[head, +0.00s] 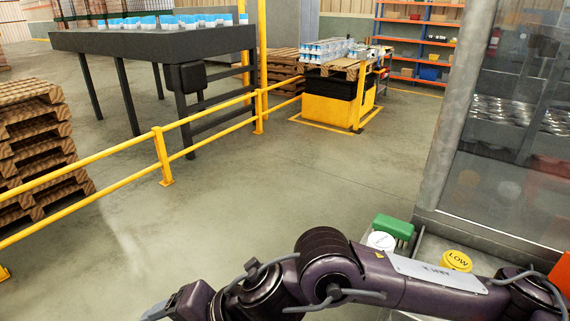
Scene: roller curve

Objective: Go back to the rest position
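My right arm comes in from the lower right and stretches left across the bottom of the head view. Its far end, with what looks like part of the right gripper (163,311), is cut off by the bottom edge, so its fingers cannot be judged. Nothing held shows in the visible part. My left arm and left gripper are not in view.
Behind my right arm are a green brush-like item (394,226), a white round item (381,241) and a yellow cap marked LOW (456,260). A glass-panelled machine (520,130) stands right. Yellow railing (160,150) and stacked pallets (35,140) are left. The middle floor is clear.

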